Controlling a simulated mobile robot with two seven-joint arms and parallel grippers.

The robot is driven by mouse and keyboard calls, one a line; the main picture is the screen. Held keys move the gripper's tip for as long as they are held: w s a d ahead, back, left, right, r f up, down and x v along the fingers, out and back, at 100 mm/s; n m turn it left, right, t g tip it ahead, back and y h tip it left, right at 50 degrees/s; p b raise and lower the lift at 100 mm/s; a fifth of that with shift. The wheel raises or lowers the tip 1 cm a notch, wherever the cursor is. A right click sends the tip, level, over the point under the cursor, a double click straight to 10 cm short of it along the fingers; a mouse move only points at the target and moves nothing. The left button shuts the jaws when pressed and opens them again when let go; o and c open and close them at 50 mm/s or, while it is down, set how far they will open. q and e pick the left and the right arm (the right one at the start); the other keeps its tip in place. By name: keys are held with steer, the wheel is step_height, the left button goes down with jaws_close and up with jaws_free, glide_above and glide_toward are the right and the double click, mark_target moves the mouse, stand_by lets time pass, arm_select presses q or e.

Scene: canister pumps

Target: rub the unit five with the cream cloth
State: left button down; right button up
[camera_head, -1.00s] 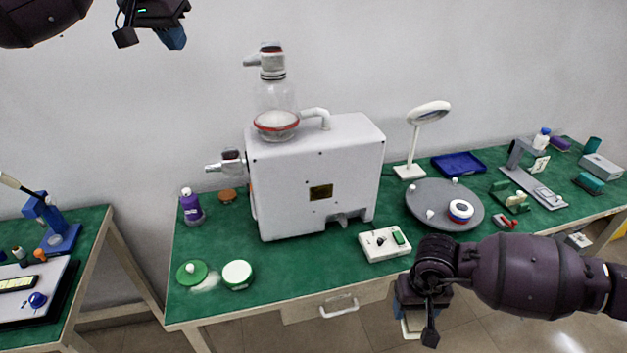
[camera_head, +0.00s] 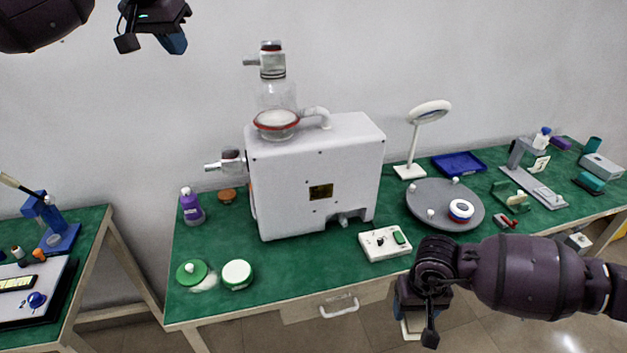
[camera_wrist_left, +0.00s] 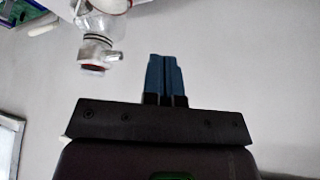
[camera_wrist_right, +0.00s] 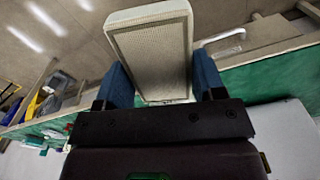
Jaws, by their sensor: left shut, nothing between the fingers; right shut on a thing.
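A large white machine (camera_head: 315,180) stands on the green bench, with a glass canister (camera_head: 277,105) on top and a small yellow plate on its front. I cannot read any number on it, so I cannot tell whether it is unit five. My right gripper (camera_wrist_right: 165,80) is shut on a cream pad (camera_wrist_right: 152,45) with a woven-looking face, apparently the cream cloth. The right gripper hangs before the bench's front edge, and the pad's lower end (camera_head: 412,328) shows below it in the head view. My left gripper (camera_head: 174,44) is shut and empty, high before the wall; its blue fingers also show together in the left wrist view (camera_wrist_left: 162,75).
A white switch box (camera_head: 385,243) sits right of the machine's front. A grey round plate (camera_head: 425,195), a lamp (camera_head: 411,140) and a blue tray (camera_head: 459,164) stand further right. A purple bottle (camera_head: 191,206) and green-and-white round tins (camera_head: 237,275) are left.

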arm_select(q)
steer(key=shift+f+b, duration=1.05)
steer(key=shift+f, duration=1.4)
arm_select(e)
steer(key=shift+f, duration=1.25)
arm_select(q)
steer(key=shift+r, duration=0.1)
arm_select(e)
steer(key=shift+r, duration=0.1)
steer(key=shift+r+p, duration=2.35)
steer(key=shift+p, duration=0.05)
arm_select(q)
step_height(320, 180, up, 6)
steer(key=shift+f, duration=0.1)
